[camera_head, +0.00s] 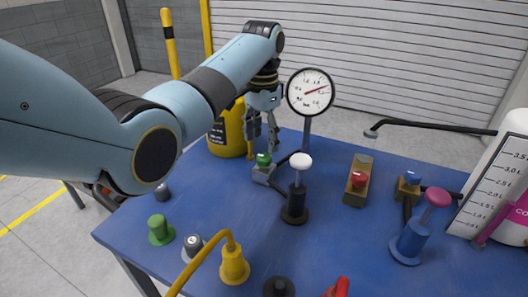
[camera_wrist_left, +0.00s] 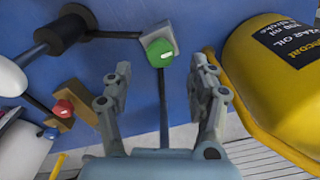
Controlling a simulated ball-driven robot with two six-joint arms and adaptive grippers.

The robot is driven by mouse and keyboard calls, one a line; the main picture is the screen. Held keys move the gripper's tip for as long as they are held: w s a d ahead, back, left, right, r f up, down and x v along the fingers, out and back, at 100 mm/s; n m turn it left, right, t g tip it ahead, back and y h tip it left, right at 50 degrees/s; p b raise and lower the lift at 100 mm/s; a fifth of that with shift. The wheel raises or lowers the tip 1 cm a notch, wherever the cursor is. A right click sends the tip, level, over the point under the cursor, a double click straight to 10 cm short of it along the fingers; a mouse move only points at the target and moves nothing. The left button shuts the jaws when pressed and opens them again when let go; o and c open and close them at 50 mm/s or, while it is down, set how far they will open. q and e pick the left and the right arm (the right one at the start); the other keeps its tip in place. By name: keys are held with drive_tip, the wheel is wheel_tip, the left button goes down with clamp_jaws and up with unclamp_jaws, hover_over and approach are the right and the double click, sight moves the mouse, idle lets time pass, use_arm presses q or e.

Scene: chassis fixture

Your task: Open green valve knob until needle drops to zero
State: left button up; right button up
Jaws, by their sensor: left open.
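The green valve knob (camera_head: 263,159) sits on a grey block on the blue table, left of the white-topped black post. In the left wrist view the green knob (camera_wrist_left: 160,52) lies just beyond and between the fingertips. My left gripper (camera_head: 262,141) is open above the knob, with its fingers pointing down; the left wrist view shows both fingers (camera_wrist_left: 162,80) spread and empty. The round pressure gauge (camera_head: 310,92) stands on a pole behind the knob, and its red needle points to the right and slightly up. My right gripper is not in view.
A yellow gear oil container (camera_head: 228,135) stands close to the left of my gripper. The white-topped post (camera_head: 301,161) stands close on the right. The front-left table (camera_head: 190,205) has some free room.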

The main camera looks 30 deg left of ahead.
sight(263, 157)
use_arm(q)
wheel_tip(263, 157, down, 4)
drive_tip(key=shift+w+r, duration=0.1)
drive_tip(key=shift+r, duration=0.15)
drive_tip(key=shift+f, duration=1)
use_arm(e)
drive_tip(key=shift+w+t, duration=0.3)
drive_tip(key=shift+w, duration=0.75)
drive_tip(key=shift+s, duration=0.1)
use_arm(q)
drive_tip(key=c, duration=1.1)
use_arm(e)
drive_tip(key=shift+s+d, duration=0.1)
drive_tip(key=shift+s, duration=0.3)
